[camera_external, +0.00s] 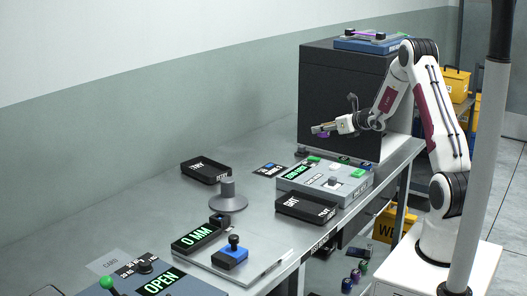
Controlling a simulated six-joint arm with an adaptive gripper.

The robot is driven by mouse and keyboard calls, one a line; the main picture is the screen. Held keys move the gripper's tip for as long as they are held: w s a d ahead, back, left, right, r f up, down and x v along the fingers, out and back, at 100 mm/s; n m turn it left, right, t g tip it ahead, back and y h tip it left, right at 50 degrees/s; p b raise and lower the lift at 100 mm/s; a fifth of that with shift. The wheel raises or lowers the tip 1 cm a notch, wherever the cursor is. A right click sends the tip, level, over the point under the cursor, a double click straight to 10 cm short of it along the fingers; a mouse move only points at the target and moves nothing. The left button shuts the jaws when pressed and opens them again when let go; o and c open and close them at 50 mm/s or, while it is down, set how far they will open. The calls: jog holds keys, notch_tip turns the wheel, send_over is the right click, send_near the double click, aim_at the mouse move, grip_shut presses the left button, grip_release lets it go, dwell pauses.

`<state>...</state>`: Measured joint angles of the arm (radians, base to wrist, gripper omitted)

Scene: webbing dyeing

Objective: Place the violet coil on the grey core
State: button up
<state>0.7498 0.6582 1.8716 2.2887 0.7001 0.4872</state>
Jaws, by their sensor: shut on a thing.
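My gripper (320,129) is shut on the violet coil (323,135), of which only a small violet patch shows below the jaws. It is held in the air in front of the dark cabinet, above the control box. The grey core (228,188) stands upright on a round grey base on the bench, to the left of and below my gripper. The core is bare, and the coil is well apart from it.
A black tray (206,171) lies behind the core and another (306,208) to its right. The control box (325,179) has a green display. A dark cabinet (340,95) stands behind my gripper. A green-lit gauge (199,237) and blue block (230,257) sit in front.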

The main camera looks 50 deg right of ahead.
jog(key=shift+a, duration=0.1)
jog(key=w+a+r+n+y, duration=0.2)
jog(key=w+a+r+y, duration=0.1)
jog(key=a, duration=0.9)
jog(key=w+a+r+n+y, duration=0.2)
jog(key=w+a+n, duration=0.1)
jog(key=a, duration=0.9)
jog(key=w+a+r+n+y, duration=0.2)
jog(key=w+a+r+y, duration=0.15)
jog(key=a, duration=0.85)
jog(key=s+a+n+g+y, duration=0.1)
jog(key=s+a+n+g, duration=0.1)
jog(key=a, duration=0.8)
jog(key=shift+s+a+y, duration=0.35)
send_over(226, 180)
jog(key=shift+f, duration=3.1)
jog(key=shift+f, duration=1.85)
